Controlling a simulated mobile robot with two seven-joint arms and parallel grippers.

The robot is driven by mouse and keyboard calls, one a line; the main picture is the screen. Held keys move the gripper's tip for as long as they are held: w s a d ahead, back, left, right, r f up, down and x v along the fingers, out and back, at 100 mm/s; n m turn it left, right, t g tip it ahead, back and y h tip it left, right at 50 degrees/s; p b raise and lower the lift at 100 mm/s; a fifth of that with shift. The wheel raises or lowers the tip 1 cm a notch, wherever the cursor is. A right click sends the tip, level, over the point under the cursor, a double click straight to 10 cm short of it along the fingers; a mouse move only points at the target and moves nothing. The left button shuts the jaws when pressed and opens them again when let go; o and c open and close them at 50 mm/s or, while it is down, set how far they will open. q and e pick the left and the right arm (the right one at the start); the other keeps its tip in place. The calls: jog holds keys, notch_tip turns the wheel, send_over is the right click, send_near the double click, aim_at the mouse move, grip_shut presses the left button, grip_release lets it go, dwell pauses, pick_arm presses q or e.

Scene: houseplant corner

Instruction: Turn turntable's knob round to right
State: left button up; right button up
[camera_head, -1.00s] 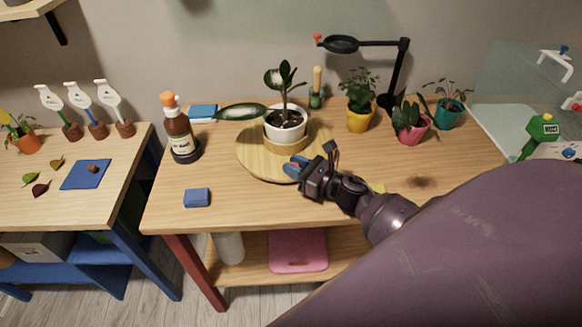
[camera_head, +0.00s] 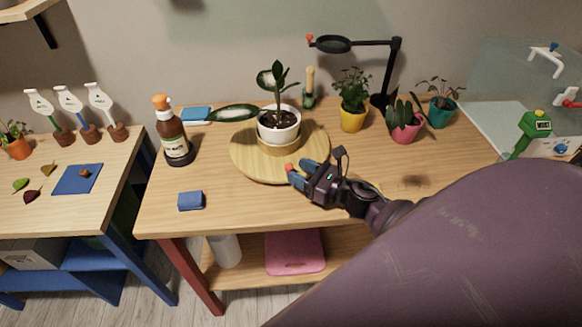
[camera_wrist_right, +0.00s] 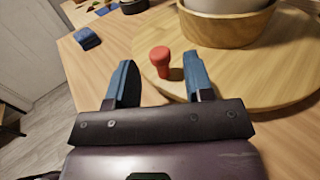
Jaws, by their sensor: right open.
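The turntable (camera_head: 244,157) is a round light-wood disc on the table, with a potted plant in a white pot (camera_head: 279,128) in a wooden ring at its middle. Its red knob (camera_wrist_right: 160,59) stands upright near the rim in the right wrist view; in the head view a small red spot of the knob (camera_head: 289,167) shows by my fingertips. My right gripper (camera_head: 299,173) is at the turntable's front edge. My left gripper is not in view.
A brown bottle (camera_head: 172,135) with an orange cap stands left of the turntable. A blue sponge (camera_head: 191,201) lies at the front left. Several potted plants and a black lamp (camera_head: 389,75) stand behind and right. The table front is mostly clear.

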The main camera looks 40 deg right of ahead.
jog(key=b+v, duration=0.1)
jog(key=v, duration=0.6)
jog(key=shift+s, duration=0.1)
jog(key=shift+c, duration=0.2)
